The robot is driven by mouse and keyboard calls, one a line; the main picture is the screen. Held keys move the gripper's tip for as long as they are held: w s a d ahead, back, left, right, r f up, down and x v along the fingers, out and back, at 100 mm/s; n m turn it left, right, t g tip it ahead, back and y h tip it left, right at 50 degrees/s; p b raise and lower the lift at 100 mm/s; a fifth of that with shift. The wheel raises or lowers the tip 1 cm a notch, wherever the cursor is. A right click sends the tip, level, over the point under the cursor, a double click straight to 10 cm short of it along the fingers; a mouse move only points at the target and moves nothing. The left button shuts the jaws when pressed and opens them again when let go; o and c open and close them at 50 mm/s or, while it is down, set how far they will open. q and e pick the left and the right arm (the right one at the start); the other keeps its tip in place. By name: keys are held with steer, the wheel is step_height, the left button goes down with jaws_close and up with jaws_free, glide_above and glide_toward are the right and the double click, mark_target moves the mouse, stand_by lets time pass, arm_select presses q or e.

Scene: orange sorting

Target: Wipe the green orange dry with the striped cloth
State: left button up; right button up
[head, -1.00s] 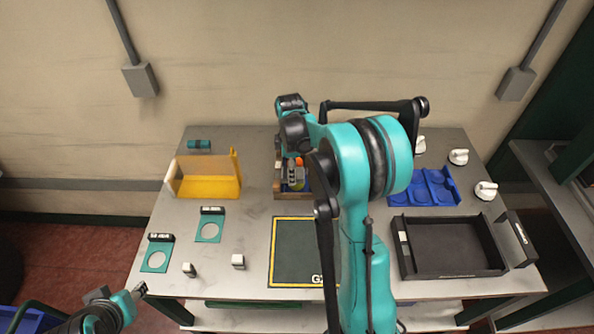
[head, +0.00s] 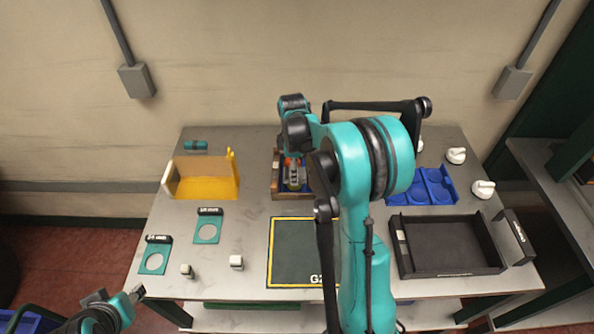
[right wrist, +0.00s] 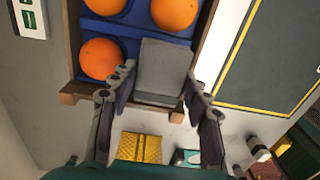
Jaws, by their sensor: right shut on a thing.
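My right gripper (right wrist: 160,105) is shut on a plain grey, block-like thing (right wrist: 165,68). No stripes show on it, and I cannot tell whether it is the cloth. It is over the blue-lined wooden crate (right wrist: 210,40), beside several oranges (right wrist: 101,58). In the head view the right gripper (head: 294,172) hangs over this crate (head: 292,196), partly hidden by my arm. A small yellow-green patch shows below it, too small to identify; no green orange is clear. My left gripper (head: 137,293) is at the lower left, away from the objects, too small to read.
A green mat (head: 297,250) lies in front of the crate. A yellow bin (head: 205,180) and teal ring plates (head: 208,230) stand left. A blue tray (head: 425,186) and black tray (head: 448,272) are right. A yellow quilted thing (right wrist: 140,147) lies near the crate.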

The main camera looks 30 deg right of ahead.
steer(key=shift+w+a, duration=0.4)
steer(key=shift+a, duration=0.3)
steer(key=shift+s+d, duration=0.4)
steer(key=shift+d, duration=0.2)
steer(key=shift+r, duration=0.1)
steer(key=shift+r+p, duration=2.4)
steer(key=shift+r, duration=1.05)
